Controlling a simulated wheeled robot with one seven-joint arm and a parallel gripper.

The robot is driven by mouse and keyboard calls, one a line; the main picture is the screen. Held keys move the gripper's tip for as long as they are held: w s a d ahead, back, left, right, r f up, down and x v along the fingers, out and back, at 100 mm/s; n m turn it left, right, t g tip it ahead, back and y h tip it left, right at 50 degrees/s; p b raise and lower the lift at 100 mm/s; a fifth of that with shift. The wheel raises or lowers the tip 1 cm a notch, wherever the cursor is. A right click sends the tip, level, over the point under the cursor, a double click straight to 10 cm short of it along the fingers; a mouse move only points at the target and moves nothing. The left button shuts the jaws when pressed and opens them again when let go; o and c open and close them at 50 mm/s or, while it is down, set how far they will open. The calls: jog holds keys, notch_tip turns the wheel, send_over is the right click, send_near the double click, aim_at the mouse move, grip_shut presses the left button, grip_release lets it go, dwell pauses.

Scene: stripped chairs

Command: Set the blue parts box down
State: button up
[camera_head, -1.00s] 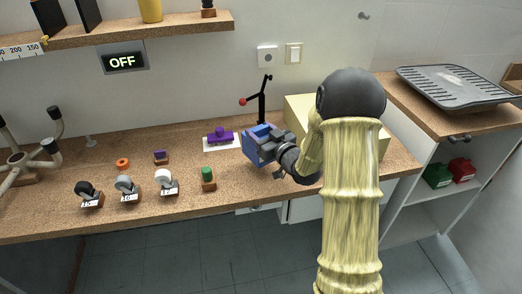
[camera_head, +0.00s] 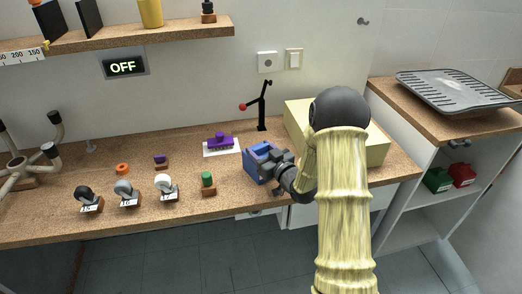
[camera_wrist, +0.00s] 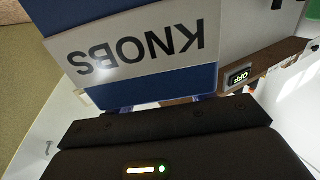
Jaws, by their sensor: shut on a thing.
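The blue parts box (camera_head: 258,163) is at the front right of the wooden workbench (camera_head: 120,215), left of the pale yellow block. My gripper (camera_head: 279,165) is shut on its right side. In the wrist view the blue box (camera_wrist: 190,82) fills the upper middle, with a white label reading KNOBS upside down. My gripper (camera_wrist: 165,105) shows dark at the bottom of that view. The box looks low, at or just above the bench top; I cannot tell whether its base touches.
A purple part (camera_head: 220,142) on a white sheet and a black stand with a red knob (camera_head: 243,107) are behind the box. A green-topped part (camera_head: 208,180) and several casters (camera_head: 166,184) stand to its left. A pale yellow block (camera_head: 300,120) is at right.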

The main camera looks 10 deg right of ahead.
jog(key=shift+f, duration=0.1)
jog(key=o, duration=1.7)
jog(key=shift+c, duration=0.2)
jog(key=shift+w, duration=0.1)
jog(key=shift+a, duration=0.15)
jog(key=shift+s, duration=0.25)
jog(key=b+v, duration=0.1)
jog(key=v, duration=1.1)
